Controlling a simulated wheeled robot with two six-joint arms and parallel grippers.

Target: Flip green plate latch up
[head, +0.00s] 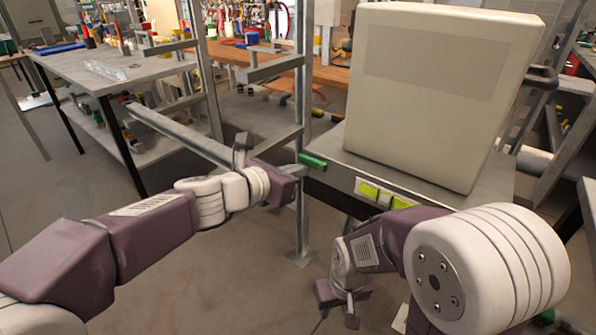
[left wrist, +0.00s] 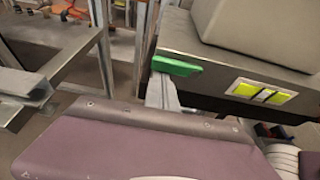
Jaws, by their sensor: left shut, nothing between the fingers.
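The green latch plate (head: 313,160) sticks out from the left front edge of the grey bench under the big cream box. It lies roughly flat. In the left wrist view the green plate (left wrist: 177,66) is just beyond my gripper body. My left gripper (head: 298,170) is shut and empty, close below the green plate. Its grey fingertips (left wrist: 161,92) appear right under the plate; I cannot tell whether they touch it. My right gripper (head: 338,308) hangs low in front of the bench, pointing down; its fingers are too unclear to judge.
The cream box (head: 440,90) stands on the grey bench (head: 345,165). A yellow-green label panel (head: 384,195) is on the bench front, right of the latch. A metal frame post (head: 303,90) rises close by the latch. A shelf table (head: 110,70) stands left. The floor between is clear.

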